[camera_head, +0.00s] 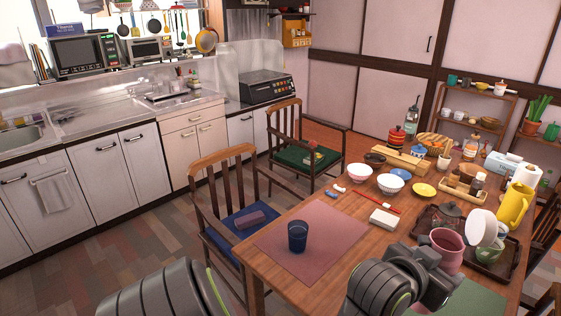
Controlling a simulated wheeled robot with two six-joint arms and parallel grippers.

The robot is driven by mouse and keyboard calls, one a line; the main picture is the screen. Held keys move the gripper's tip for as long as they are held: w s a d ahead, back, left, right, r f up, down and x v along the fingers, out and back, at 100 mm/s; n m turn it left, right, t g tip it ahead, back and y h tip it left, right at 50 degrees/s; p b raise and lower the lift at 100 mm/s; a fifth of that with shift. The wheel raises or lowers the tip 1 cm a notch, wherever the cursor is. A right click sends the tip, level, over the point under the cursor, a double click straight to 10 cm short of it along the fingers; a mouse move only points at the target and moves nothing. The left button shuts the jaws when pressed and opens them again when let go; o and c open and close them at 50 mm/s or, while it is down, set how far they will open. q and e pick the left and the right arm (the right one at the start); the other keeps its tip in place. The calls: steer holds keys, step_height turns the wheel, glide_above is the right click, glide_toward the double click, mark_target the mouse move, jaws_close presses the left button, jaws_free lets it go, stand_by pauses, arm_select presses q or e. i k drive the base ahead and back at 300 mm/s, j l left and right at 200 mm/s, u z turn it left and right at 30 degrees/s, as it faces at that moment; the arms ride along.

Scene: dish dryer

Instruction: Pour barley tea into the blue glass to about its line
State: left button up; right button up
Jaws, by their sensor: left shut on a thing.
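The blue glass (297,236) stands upright on the pink placemat (312,252) at the table's near left. It looks dark inside; I cannot make out its line or any tea in it. My left gripper (440,284) is at the lower right, shut on a pink jug-like vessel (447,248). The vessel looks about upright, to the right of the glass and apart from it. My wrist hides the fingertips and part of the vessel, and I cannot see what is inside. My right gripper is not in view.
A yellow pitcher (513,206), a tilted white vessel (480,228) and a green cup (489,252) are on the right. The placemat around the glass is clear.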

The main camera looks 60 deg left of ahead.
mark_target(297, 229)
steer(key=k+j, duration=0.15)
steer(key=j, duration=0.2)
steer(key=k+j, duration=0.2)
steer(key=j, duration=0.15)
steer(key=k+j, duration=0.15)
steer(key=j, duration=0.35)
steer(key=i+j, duration=0.25)
steer(key=i, duration=0.15)
